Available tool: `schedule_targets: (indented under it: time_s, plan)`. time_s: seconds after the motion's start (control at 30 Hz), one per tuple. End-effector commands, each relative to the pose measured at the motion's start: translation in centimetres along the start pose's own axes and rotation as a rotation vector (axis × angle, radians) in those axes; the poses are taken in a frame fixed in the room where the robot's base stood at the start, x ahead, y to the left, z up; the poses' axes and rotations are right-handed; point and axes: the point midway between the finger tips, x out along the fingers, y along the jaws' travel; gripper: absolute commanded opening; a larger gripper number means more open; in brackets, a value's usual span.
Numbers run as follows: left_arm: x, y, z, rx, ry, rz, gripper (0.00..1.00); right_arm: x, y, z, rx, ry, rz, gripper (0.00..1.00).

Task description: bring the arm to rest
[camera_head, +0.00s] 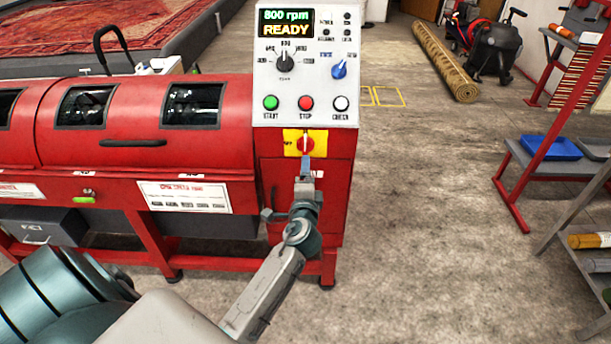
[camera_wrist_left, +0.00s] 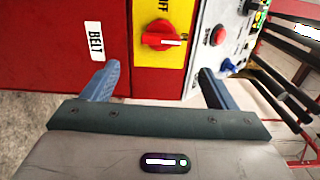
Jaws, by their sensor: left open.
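My left gripper (camera_head: 306,178) is in front of the red machine (camera_head: 205,150), just below a red rotary switch (camera_head: 306,144) on a yellow plate, in the head view. In the left wrist view my left gripper (camera_wrist_left: 158,75) has its two blue-grey fingers spread apart with nothing between them. The red switch (camera_wrist_left: 160,41) lies beyond the gap between the fingertips. Its white mark points sideways in that view. My left arm reaches up from the bottom of the head view. My right gripper is not in view.
The white control panel (camera_head: 306,60) reads "800 rpm READY" and has green, red and white buttons. A red rack (camera_head: 552,100) with a blue tray (camera_head: 550,147) stands on the right. A rolled rug (camera_head: 445,62) lies at the back. The floor (camera_head: 430,230) between is clear.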

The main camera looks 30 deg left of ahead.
Motion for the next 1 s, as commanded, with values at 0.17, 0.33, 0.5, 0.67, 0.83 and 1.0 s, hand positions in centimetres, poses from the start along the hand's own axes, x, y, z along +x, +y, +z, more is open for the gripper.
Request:
schedule_targets:
  time_s: [0.17, 0.33, 0.5, 0.67, 0.83, 1.0]
  plan:
    - [0.0, 0.0, 0.0, 0.000, 0.000, 0.000, 0.80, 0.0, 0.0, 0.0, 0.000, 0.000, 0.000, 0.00]
    - [0.0, 0.4, 0.0, -0.002, 0.002, 0.007, 0.80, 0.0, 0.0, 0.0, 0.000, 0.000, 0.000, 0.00]
    - [-0.5, 6.4, -0.1, -0.053, 0.024, 0.131, 0.80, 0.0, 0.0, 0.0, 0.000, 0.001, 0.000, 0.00]
    - [-3.3, 17.7, 0.7, -0.172, 0.032, 0.372, 0.80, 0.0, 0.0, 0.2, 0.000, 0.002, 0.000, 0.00]
    - [-8.8, 29.5, 2.7, -0.318, -0.020, 0.636, 0.80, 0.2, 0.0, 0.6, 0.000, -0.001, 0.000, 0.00]
    - [-16.4, 39.7, 5.9, -0.467, -0.136, 0.877, 0.80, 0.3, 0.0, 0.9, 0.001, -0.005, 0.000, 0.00]
